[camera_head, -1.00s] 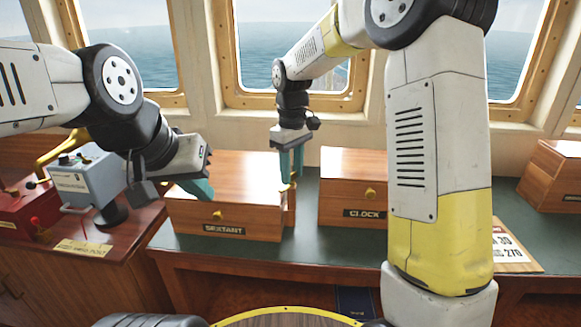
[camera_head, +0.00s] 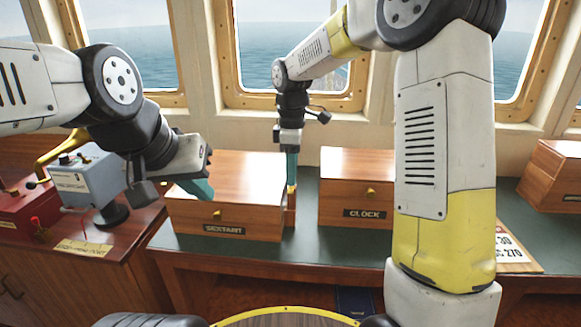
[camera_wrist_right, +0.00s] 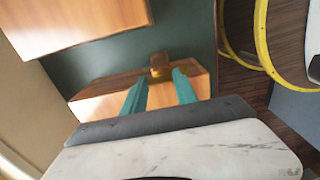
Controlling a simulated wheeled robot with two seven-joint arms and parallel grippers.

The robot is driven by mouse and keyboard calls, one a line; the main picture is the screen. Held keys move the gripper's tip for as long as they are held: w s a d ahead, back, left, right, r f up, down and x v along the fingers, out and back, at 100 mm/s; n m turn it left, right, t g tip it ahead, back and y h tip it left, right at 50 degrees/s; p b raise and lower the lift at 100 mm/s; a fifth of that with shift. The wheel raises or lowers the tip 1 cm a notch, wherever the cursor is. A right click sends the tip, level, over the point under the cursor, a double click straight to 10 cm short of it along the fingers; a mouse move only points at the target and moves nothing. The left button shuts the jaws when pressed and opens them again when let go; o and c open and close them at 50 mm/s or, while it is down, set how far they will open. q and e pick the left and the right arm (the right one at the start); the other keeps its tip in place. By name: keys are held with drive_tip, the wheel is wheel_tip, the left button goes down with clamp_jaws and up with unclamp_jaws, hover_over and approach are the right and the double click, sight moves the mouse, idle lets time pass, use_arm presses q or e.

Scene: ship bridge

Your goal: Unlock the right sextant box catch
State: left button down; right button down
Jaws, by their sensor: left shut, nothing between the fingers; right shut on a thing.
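My right gripper (camera_head: 292,184) points down at the box's right side, with teal fingers. The fingers partly hide the catch in the head view. My left gripper (camera_head: 200,188) is shut and empty over the box's left front top edge; its contact with the box is unclear.
The clock box (camera_head: 345,190) stands to the right across a narrow gap on the green desk top (camera_head: 300,241). A grey device (camera_head: 88,178) and a red box (camera_head: 25,208) stand at the left. A card with numbers (camera_head: 512,247) lies at the right.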

idle(0.4)
drive_tip(key=c, duration=1)
unclamp_jaws()
drive_tip(key=shift+o, duration=0.2)
drive_tip(key=shift+r, duration=3.9)
drive_tip(key=s+d+r+m+t+y, duration=0.1)
drive_tip(key=s+d+r+m+t, duration=0.3)
drive_tip(key=s+d+m, duration=0.65)
drive_tip(key=s+d+f+m+t+y, duration=0.1)
drive_tip(key=s+m, duration=0.4)
drive_tip(key=s, duration=0.7)
drive_tip(key=shift+d+f+t, duration=0.35)
drive_tip(key=shift+f+t, duration=0.25)
drive_tip(key=shift+f, duration=0.1)
